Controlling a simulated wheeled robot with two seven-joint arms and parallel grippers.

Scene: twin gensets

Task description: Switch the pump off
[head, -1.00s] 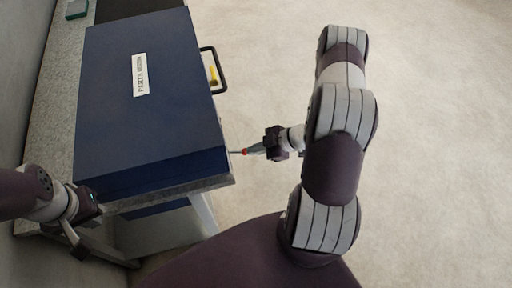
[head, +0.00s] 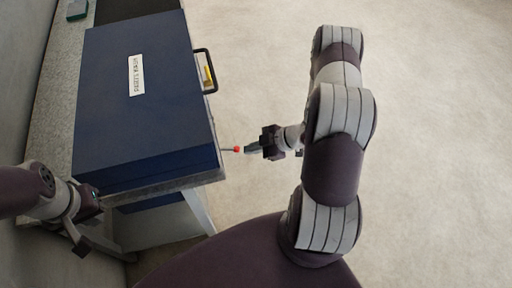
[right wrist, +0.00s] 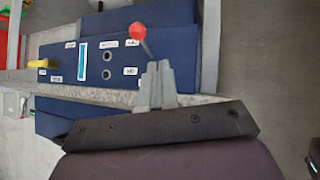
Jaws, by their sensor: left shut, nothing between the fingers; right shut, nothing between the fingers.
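A lever with a red ball knob (head: 237,149) sticks out from the right side of the blue cabinet (head: 150,90). In the right wrist view the red knob (right wrist: 138,31) stands out from a blue panel with several white labels, too small to read. My right gripper (head: 248,149) is shut and empty, its fingertips close to the knob on its right side. In the right wrist view the shut fingers (right wrist: 157,72) point up the picture toward the lever, below and right of the knob. I cannot tell whether they touch. My left gripper (head: 82,248) is shut and empty at the lower left.
A black handle (head: 207,70) and a yellow part (head: 208,77) project from the cabinet's right side; the yellow handle (right wrist: 38,63) also shows in the right wrist view. The cabinet rests on a grey bench (head: 48,140). The floor to the right is clear.

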